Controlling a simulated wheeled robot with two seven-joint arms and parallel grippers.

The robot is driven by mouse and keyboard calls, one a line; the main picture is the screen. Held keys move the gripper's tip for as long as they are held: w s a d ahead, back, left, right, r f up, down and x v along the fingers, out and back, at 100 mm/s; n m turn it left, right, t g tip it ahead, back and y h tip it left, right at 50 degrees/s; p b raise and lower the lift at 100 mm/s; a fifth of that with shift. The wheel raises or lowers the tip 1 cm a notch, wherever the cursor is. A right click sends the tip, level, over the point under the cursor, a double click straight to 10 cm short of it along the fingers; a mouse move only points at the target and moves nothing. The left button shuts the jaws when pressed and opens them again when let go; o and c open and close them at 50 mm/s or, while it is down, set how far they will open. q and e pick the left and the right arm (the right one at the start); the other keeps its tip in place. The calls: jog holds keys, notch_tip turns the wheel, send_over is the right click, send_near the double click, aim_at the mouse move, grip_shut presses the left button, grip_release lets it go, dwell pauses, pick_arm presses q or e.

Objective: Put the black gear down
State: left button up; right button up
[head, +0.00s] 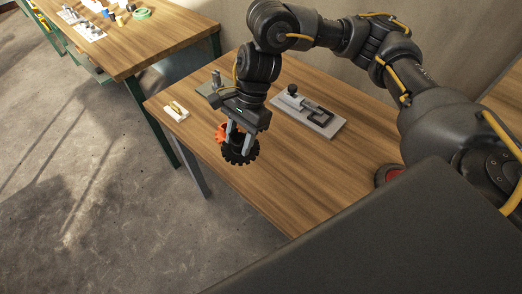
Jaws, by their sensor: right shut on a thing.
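A black toothed gear (240,153) is between the fingers of my right gripper (238,146), which is shut on it. The gripper points down over the left part of the wooden table (282,180), near its front left edge. I cannot tell whether the gear touches the table or is held just above it. An orange toothed part (221,132) shows just behind and left of the gripper, partly hidden by it. My left gripper is not in view.
A grey plate with a black clamp-like fixture (309,115) lies right of the gripper. A small white block with a yellow part (176,113) sits at the left corner. A grey metal fixture (215,84) stands behind the gripper. The table's front middle is clear. Another bench (150,45) stands further left.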

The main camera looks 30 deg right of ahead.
aim_at(256, 143)
jog(key=d+f+b, duration=0.2)
jog(key=d+f, duration=0.1)
jog(key=d+f+b, duration=0.1)
jog(key=f, duration=0.1)
jog(key=shift+w+d+f, duration=0.15)
jog(key=shift+w+d, duration=0.2)
jog(key=shift+d, duration=0.05)
jog(key=shift+d+f, duration=0.15)
jog(key=shift+d, duration=0.15)
jog(key=f+b, duration=0.1)
jog(key=f, duration=0.1)
jog(key=f+b, duration=0.2)
jog(key=shift+d+f, duration=0.1)
jog(key=shift+d, duration=0.3)
jog(key=o, duration=0.7)
jog(key=shift+c, duration=0.2)
jog(key=o, duration=0.4)
